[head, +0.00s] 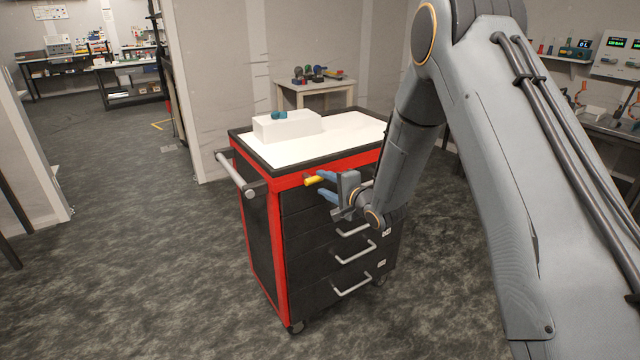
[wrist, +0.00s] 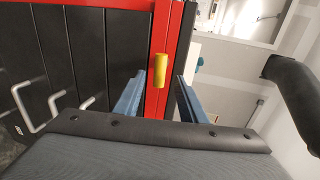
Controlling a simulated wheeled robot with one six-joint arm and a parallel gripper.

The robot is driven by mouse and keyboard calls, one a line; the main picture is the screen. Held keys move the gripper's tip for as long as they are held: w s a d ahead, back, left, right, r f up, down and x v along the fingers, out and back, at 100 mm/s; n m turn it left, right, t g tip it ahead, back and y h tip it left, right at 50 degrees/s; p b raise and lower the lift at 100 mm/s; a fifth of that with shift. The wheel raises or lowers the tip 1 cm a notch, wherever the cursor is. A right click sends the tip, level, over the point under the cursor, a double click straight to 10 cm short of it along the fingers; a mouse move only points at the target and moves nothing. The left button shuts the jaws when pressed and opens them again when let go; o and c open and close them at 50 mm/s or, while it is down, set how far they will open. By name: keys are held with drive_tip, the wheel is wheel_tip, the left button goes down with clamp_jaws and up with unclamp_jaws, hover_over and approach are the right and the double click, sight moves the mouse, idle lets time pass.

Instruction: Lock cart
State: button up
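The cart (head: 264,230) is black and red, with drawers facing me and a white top. A yellow handle, which looks like the lock lever (head: 314,180), sticks out near the upper front corner of its red frame. In the wrist view the yellow lever (wrist: 160,72) shows upright against the red post, just beyond the fingertips. My gripper (head: 325,186) is at the cart's upper front, close to the lever. Its two blue fingers (wrist: 158,92) are spread apart, with nothing held between them. Whether a finger touches the lever cannot be told.
A grey push handle (head: 236,174) sticks out on the cart's left side. A white box (head: 287,126) with a small blue item (head: 279,115) lies on the cart top. A small table (head: 318,97) with coloured items stands behind. The floor at left is clear.

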drive_tip(key=v, duration=0.4)
drive_tip(key=s+d+n+g+h, duration=0.45)
drive_tip(key=s+d+h, duration=0.25)
drive_tip(key=s+d, duration=0.45)
drive_tip(key=s+d+n+g+h, duration=0.1)
drive_tip(key=s+d+n+g, duration=0.2)
drive_tip(key=s, duration=1)
drive_tip(key=s+d+n+g, duration=0.3)
drive_tip(key=s+n+g, duration=0.1)
drive_tip(key=s, duration=0.9)
drive_tip(key=shift+s+r+g+h, duration=0.15)
drive_tip(key=shift+s+g+h, duration=0.25)
drive_tip(key=shift+g, duration=0.15)
